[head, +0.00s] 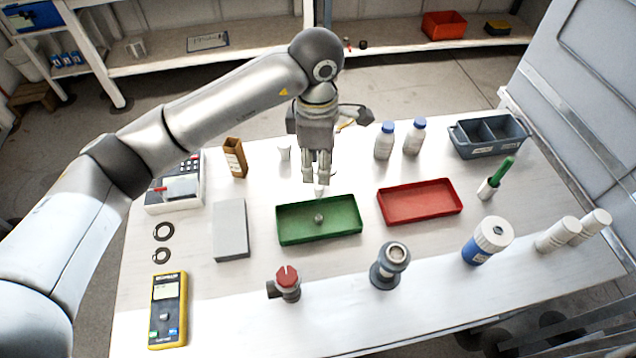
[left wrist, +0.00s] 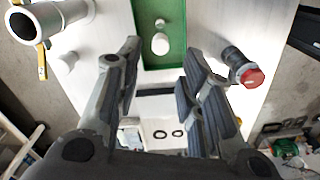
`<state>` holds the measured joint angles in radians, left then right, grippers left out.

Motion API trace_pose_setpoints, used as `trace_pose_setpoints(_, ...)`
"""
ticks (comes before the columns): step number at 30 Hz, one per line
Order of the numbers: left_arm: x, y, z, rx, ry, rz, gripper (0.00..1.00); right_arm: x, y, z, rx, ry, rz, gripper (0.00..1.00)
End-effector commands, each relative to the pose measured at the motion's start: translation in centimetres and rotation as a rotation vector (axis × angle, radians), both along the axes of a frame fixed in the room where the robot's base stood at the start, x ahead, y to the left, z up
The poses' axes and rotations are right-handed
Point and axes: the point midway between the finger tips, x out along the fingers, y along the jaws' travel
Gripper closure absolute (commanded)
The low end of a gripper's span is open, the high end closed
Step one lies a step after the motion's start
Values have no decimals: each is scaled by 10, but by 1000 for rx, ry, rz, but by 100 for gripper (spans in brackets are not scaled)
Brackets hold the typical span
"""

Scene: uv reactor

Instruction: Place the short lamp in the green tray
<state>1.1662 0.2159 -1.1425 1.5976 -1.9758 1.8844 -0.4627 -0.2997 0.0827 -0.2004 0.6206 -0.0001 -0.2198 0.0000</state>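The green tray (head: 290,238) stands on the white table and shows at the top of the left wrist view (left wrist: 178,62). My left gripper (head: 317,181) points down near the tray's back edge. A small white bulb-like piece (head: 319,190), likely the short lamp, is just below the fingertips; in the left wrist view the white bulb (left wrist: 160,43) appears against the tray. I cannot tell whether it touches the tray. A small grey round piece (head: 319,219) is in the tray. My right gripper is not in view.
A red tray (head: 420,203) stands right of the green one. A red-knob valve (head: 287,282) and a grey fitting (head: 390,265) stand in front. A grey box (head: 230,230) is left, a white cup (head: 284,152) behind.

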Motion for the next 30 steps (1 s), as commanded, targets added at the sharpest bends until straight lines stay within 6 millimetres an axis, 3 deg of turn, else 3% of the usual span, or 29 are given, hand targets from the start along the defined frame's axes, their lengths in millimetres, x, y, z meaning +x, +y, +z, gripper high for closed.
trace_pose_setpoints(6, 0, 0, 28, 1, -2, 0, 64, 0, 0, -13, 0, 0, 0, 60)
trace_pose_setpoints(10, 0, 0, 36, 0, -1, 0, 64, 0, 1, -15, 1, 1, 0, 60)
trace_pose_setpoints(30, 0, 0, 38, 0, 1, -1, 64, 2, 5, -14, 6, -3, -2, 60)
